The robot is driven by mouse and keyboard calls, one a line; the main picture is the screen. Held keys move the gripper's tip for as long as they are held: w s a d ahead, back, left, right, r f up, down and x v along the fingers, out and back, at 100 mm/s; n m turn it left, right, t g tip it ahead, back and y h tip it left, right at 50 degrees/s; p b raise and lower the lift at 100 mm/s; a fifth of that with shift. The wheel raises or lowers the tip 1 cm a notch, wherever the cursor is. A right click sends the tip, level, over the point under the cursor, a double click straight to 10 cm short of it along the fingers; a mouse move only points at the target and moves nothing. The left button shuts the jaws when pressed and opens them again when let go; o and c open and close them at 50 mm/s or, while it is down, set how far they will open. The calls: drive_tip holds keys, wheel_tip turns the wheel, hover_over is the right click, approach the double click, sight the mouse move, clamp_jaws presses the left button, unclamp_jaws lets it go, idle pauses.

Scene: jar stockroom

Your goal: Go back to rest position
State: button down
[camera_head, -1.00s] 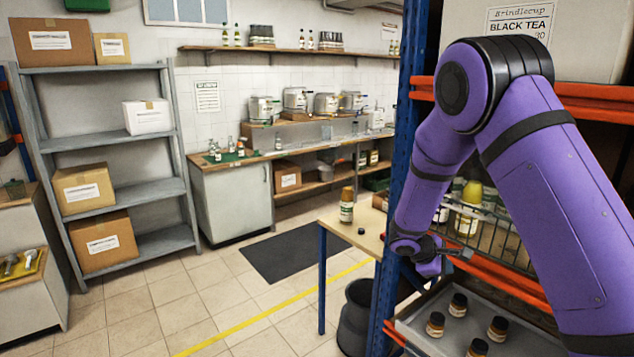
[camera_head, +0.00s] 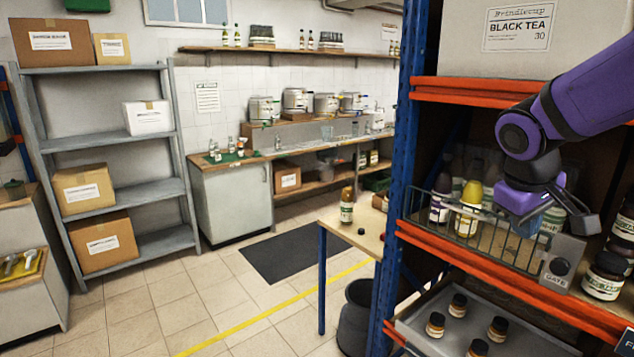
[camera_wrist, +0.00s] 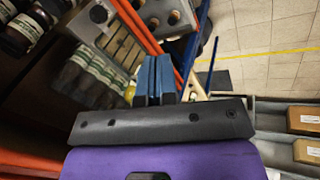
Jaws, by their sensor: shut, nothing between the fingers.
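My gripper (camera_wrist: 157,78) shows in the wrist view with its blue fingers together and nothing between them. In the head view, my gripper (camera_head: 578,212) is at the right, in front of the middle shelf of the blue-and-orange rack (camera_head: 425,228). It hangs beside and above the wire gate (camera_head: 480,236); whether it touches anything there I cannot tell. My purple arm comes in from the upper right and is bent.
Bottles, one with a yellow top (camera_head: 469,210), stand behind the gate. A dark-lidded jar (camera_head: 605,275) is at the right. A grey tray (camera_head: 420,333) below holds several small jars. A wooden table (camera_head: 370,245) with a bottle stands left of the rack. The floor left is open.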

drive_tip(key=s+a+r+m+t+y, duration=0.1)
drive_tip(key=s+a+r, duration=0.1)
drive_tip(key=s, duration=0.6)
drive_tip(key=s+a+r+m+t+y, duration=0.1)
drive_tip(key=s+a+r+m+y, duration=0.1)
drive_tip(key=s, duration=0.6)
drive_tip(key=shift+s+r+t+y, duration=0.2)
drive_tip(key=shift+r+t+y, duration=0.1)
drive_tip(key=shift+r+t, duration=0.15)
